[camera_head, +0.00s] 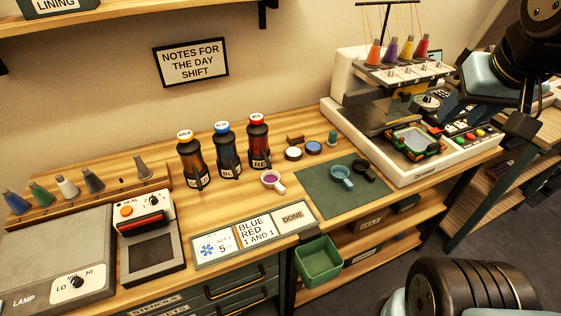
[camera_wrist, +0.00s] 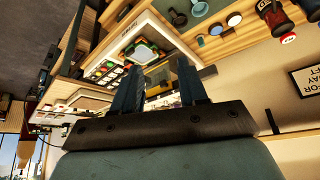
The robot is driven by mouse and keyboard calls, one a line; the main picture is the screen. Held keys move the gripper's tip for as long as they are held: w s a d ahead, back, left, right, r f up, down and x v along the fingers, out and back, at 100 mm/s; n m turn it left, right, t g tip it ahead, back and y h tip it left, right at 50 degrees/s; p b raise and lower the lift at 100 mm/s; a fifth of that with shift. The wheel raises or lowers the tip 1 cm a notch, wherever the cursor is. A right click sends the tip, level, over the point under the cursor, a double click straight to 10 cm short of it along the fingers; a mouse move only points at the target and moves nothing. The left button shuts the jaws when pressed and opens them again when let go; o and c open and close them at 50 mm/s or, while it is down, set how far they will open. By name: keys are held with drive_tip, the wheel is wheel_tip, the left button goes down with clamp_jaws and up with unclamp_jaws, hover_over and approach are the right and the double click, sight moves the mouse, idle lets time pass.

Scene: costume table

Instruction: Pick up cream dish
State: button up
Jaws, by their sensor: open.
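The cream dish (camera_head: 270,179) is a small round cup with a handle at its lower right and purple stuff inside. It stands on the wooden table in the head view, left of the green mat and in front of the bottles. I cannot make it out in the wrist view. My gripper (camera_head: 448,102) is at the upper right in the head view, over the embroidery machine and well apart from the dish. In the wrist view my gripper (camera_wrist: 157,78) has its two fingers spread with nothing between them.
A teal dish (camera_head: 341,174) and a dark dish (camera_head: 371,167) stand on the green mat (camera_head: 323,200). Three capped bottles (camera_head: 225,148) stand behind the cream dish. The embroidery machine (camera_head: 430,162) takes up the right side. A sign board (camera_head: 253,233) lies in front.

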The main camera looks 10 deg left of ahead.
drive_tip(key=shift+w, duration=0.35)
drive_tip(key=shift+o, duration=0.6)
drive_tip(key=shift+w, duration=0.1)
drive_tip(key=n+g, duration=0.6)
drive_tip(key=n, duration=0.3)
hover_over(279, 184)
wheel_tip(279, 184, down, 21)
wheel_tip(279, 184, down, 8)
drive_tip(key=shift+d, duration=0.15)
drive_tip(key=shift+a+f, duration=0.2)
drive_tip(key=shift+f, duration=2.3)
